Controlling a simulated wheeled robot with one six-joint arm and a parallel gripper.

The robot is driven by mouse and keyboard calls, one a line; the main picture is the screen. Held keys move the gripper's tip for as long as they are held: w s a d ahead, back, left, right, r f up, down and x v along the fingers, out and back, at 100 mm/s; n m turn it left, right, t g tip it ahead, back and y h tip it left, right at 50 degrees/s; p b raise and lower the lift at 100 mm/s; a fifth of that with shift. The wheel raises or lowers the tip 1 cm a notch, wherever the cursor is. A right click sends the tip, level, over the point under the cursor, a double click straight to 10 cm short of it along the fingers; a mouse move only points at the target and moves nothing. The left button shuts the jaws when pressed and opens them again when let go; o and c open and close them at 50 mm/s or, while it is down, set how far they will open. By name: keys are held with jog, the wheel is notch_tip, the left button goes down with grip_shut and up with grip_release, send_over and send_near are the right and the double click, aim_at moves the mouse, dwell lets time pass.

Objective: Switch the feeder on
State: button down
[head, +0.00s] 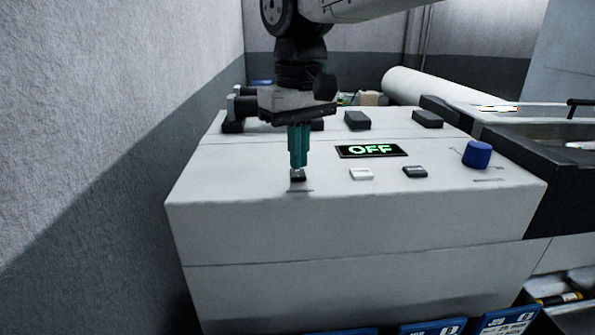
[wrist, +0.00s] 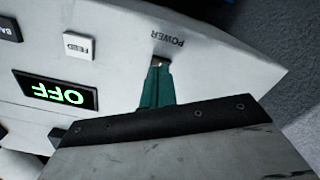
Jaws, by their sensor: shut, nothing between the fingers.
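The feeder is a white cabinet (head: 350,225) with a control top. Its display (head: 358,155) reads OFF in green letters, also seen in the wrist view (wrist: 55,92). A small dark power switch (head: 298,177) is at the front left of the top; in the wrist view it (wrist: 161,62) sits beside the word POWER. My gripper (head: 298,165) is shut and empty, pointing down with its green fingertips right over the switch. In the wrist view the fingertips (wrist: 158,70) overlap the switch's edge. I cannot tell whether they touch it.
A white button (head: 361,174) marked FEED in the wrist view (wrist: 77,47), a dark button (head: 415,172) and a blue knob (head: 477,154) are to the right. Dark blocks (head: 357,120) stand along the back. A grey wall (head: 110,110) is close on the left.

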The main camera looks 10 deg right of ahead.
aim_at(299, 176)
jog(key=shift+f, duration=0.9)
dwell(0.6)
jog(key=shift+r, duration=3.55)
jog(key=shift+m, duration=0.7)
jog(key=s+d, duration=0.1)
jog(key=d, duration=0.1)
jog(key=s+d+f, duration=0.1)
jog(key=d, duration=0.1)
jog(key=s+d+f, duration=0.1)
jog(key=d, duration=0.2)
jog(key=shift+s, duration=0.3)
jog(key=s+d+f+m+t, duration=0.1)
jog(key=s+d+f+m, duration=0.3)
jog(key=s+d+f, duration=0.9)
jog(key=s+f, duration=0.1)
jog(key=s, duration=0.2)
jog(key=shift+d, duration=0.35)
